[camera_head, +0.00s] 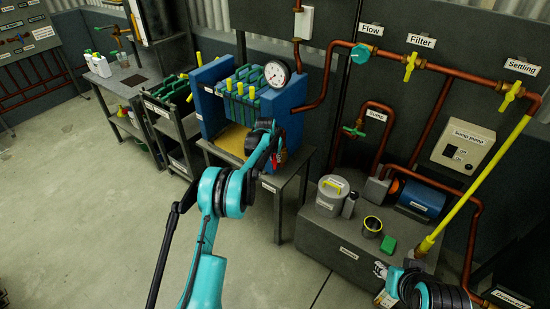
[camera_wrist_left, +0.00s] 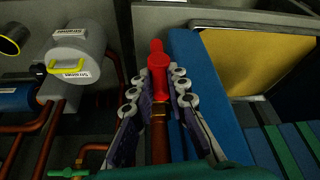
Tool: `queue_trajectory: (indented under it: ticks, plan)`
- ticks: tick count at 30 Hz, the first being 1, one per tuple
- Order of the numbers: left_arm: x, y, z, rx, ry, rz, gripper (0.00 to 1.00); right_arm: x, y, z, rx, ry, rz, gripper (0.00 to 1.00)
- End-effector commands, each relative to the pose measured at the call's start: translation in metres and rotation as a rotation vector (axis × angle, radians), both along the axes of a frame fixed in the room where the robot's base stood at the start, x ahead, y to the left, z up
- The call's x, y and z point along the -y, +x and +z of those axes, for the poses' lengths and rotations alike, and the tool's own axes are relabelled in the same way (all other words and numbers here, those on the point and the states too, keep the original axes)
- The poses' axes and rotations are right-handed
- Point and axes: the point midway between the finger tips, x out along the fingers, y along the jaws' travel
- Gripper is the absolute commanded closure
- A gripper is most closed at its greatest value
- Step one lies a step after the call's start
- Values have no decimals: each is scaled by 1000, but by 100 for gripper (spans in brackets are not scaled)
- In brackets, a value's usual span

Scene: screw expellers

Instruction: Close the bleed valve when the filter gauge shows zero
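The filter gauge (camera_head: 277,73) is a white round dial above the blue filter press (camera_head: 208,92). Its needle is too small to read. A red valve (camera_wrist_left: 158,68) on a copper stem stands between the fingers of my left gripper (camera_wrist_left: 158,88). In the head view, the left gripper (camera_head: 276,150) is beside the press's front right corner, with a bit of the red valve (camera_head: 281,157) showing. The fingers flank the valve closely; I cannot tell whether they touch it. My right gripper (camera_head: 386,284) is at the lower right, partly cut off; its fingers are unclear.
A long yellow rod (camera_head: 475,185) slants near my right arm. The floor at left is clear.

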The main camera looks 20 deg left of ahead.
Motion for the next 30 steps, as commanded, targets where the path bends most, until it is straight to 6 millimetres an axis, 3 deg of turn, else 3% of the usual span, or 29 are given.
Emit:
queue_trajectory:
  ticks: [14,30]
  plan:
    - [5,-2,-1,36,99,-2,100,0,0,-3,0,0,0,60]
    - [18,-6,-9,201,547,-3,100,0,0,-26,0,0,0,60]
